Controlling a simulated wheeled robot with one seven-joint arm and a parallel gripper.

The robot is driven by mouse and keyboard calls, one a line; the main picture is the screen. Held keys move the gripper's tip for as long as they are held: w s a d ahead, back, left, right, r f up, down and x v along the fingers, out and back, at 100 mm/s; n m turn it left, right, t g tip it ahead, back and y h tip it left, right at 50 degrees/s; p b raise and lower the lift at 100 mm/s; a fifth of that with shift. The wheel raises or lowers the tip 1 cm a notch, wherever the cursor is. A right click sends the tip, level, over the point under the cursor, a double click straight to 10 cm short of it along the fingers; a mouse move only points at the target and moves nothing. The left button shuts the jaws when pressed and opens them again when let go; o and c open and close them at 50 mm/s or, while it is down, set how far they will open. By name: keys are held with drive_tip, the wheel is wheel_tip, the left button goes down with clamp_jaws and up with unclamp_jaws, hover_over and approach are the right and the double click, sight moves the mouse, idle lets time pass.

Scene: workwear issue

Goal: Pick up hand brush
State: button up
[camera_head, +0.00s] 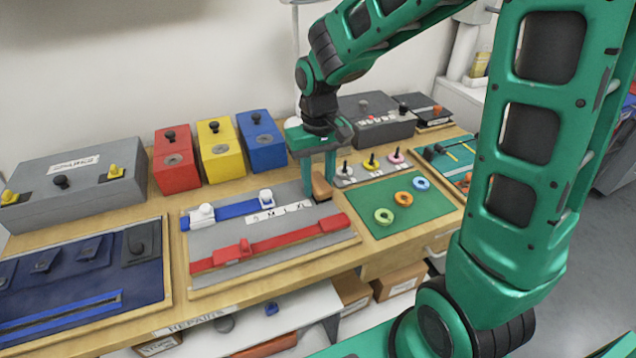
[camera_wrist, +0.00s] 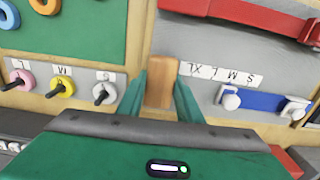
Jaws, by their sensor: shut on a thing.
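The hand brush (camera_head: 321,187) shows as a small brown wooden block between the fingers of my gripper (camera_head: 320,185). In the wrist view the brush (camera_wrist: 160,82) is a tan wooden piece between the two green fingers of my gripper (camera_wrist: 160,97). The fingers are shut on it and point down. It is over the gap between the grey strap board and the green mat. I cannot tell whether it touches the table.
The grey board (camera_head: 215,232) with blue and red straps is to the left. The green mat (camera_head: 392,228) with rings is to the right, with a peg strip (camera_head: 355,181) behind it. Red (camera_head: 175,172), yellow (camera_head: 222,164) and blue (camera_head: 263,153) boxes stand behind.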

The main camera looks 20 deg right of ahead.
sight(318, 180)
drive_tip(key=shift+r, duration=0.55)
wheel_tip(318, 180, up, 3)
drive_tip(key=shift+f, duration=0.1)
drive_tip(key=s+a+r, duration=0.5)
drive_tip(key=a+r, duration=0.2)
drive_tip(key=a, duration=0.3)
drive_tip(key=shift+s+a, duration=0.15)
drive_tip(key=shift+s, duration=0.05)
drive_tip(key=o, duration=0.5)
drive_tip(key=shift+c, duration=0.2)
drive_tip(key=c, duration=0.3)
drive_tip(key=shift+s, duration=0.15)
drive_tip(key=shift+c, duration=0.2)
